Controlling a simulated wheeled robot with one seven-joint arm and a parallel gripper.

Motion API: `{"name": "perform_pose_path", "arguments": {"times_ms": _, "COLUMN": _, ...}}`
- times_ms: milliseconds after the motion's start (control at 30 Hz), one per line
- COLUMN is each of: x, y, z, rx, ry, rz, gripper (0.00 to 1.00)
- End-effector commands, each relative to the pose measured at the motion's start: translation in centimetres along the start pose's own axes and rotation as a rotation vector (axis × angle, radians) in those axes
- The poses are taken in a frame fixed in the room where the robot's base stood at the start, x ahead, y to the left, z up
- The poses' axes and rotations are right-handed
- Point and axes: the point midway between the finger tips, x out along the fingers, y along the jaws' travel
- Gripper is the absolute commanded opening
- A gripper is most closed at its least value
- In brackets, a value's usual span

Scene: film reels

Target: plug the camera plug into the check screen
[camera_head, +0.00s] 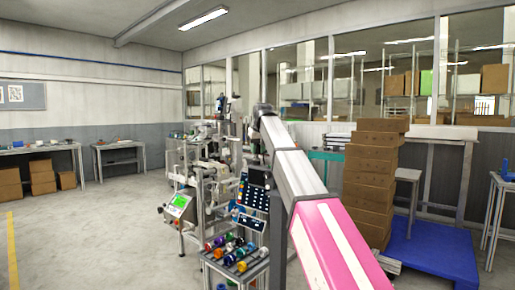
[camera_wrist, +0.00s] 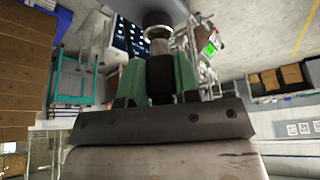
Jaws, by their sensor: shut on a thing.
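In the wrist view my gripper (camera_wrist: 160,75) has green fingers closed on a dark cylindrical thing (camera_wrist: 160,82), which I take for the camera plug. A dark ring with a paler metal piece (camera_wrist: 158,30) shows just beyond the fingertips; I cannot tell whether it touches the plug. In the head view the gripper cannot be made out behind my arm.
A dark panel with pale blue keys (camera_head: 254,195) stands right of the screen. Stacked cartons (camera_head: 371,185) and a blue pallet (camera_head: 440,248) are at right. Open floor (camera_head: 95,235) lies left.

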Motion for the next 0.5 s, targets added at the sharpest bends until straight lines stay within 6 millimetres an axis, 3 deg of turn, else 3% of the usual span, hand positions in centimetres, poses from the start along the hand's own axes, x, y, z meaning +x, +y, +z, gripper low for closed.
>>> {"name": "perform_pose_path", "arguments": {"times_ms": 500, "x": 2.0, "y": 0.0, "z": 0.9, "rx": 0.000, "ry": 0.001, "rz": 0.000, "gripper": 0.02}}
